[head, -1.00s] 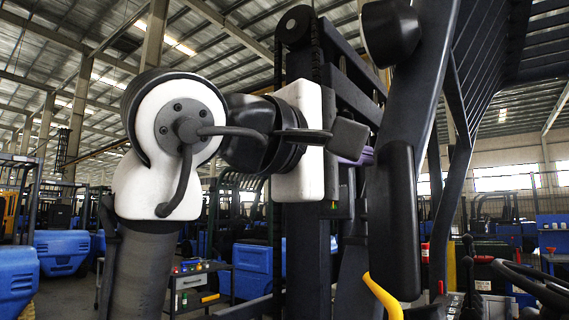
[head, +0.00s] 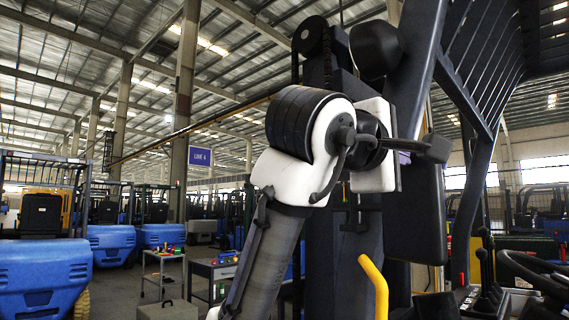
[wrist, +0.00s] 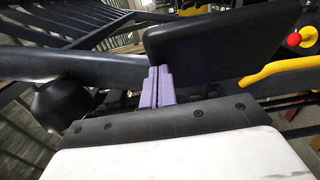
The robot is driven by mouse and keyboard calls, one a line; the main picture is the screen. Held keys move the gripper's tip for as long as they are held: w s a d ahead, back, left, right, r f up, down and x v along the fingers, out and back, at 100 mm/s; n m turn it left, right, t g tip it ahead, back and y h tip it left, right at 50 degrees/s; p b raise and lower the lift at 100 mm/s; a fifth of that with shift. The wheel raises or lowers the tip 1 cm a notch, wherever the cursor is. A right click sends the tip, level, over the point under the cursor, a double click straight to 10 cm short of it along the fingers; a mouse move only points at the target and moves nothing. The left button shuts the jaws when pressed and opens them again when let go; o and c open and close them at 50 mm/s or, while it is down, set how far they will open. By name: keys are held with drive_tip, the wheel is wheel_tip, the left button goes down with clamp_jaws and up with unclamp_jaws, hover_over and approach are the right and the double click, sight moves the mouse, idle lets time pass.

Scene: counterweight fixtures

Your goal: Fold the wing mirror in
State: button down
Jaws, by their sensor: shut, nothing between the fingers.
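The wing mirror is a tall, dark, rounded panel (head: 428,225) beside the slanted forklift pillar in the head view. In the wrist view the mirror (wrist: 215,45) spans the upper right as a broad black plate. My gripper (wrist: 157,72) shows there as two purple fingers side by side, shut and empty. The fingertips are at the mirror's left end, close to the dark pillar bar; I cannot tell whether they touch the mirror.
A dark pillar (head: 462,45) slants beside the mirror. A round black lamp (head: 375,48) sits near its top. A yellow grab handle (head: 376,285) stands below the mirror, and a steering wheel (head: 535,275) is at right. A tool cart (head: 215,275) and blue forklifts stand behind at left.

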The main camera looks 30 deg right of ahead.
drive_tip(key=shift+s+d, duration=0.3)
drive_tip(key=shift+d, duration=1.25)
